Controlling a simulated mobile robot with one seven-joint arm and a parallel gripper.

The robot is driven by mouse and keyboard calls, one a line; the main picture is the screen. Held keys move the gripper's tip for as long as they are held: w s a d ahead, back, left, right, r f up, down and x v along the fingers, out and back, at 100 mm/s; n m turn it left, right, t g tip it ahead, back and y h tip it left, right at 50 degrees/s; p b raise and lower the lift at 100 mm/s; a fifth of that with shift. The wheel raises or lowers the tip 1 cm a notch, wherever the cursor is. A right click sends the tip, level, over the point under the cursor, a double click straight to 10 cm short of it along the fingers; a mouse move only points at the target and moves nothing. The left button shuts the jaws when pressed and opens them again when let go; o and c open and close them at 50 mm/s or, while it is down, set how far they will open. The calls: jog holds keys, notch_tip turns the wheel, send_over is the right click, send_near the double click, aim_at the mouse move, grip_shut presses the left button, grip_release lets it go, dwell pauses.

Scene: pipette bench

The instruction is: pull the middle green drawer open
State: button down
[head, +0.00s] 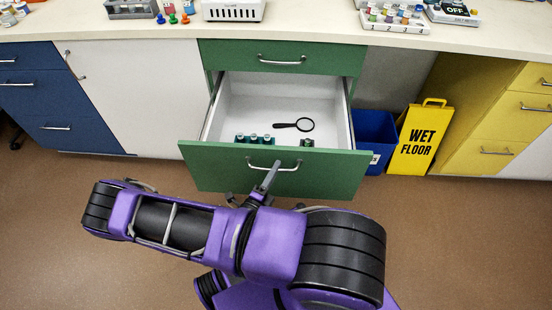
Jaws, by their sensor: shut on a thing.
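The middle green drawer (222,168) is pulled well out from the bench, and its white inside shows. A magnifying glass (294,125) and several small dark cylinders (254,138) lie in it. The drawer has a silver bar handle (289,168) on its front. My gripper (268,172) is at this handle, with its fingers shut on the bar. My purple arm hides part of the floor below the drawer front, and the fingertips are small in this view.
A closed green drawer (282,57) sits above. A blue bin (374,134) and a yellow wet floor sign (424,138) stand close to the open drawer's right side. A white cabinet door (135,100) is on the left. Brown floor is free at the lower left.

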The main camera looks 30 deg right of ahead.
jog(key=shift+s+a, duration=0.7)
jog(key=shift+s, duration=0.35)
jog(key=c, duration=0.9)
grip_release()
jog(key=v, duration=1.7)
jog(key=shift+s+a, duration=0.1)
jog(key=shift+a, duration=0.05)
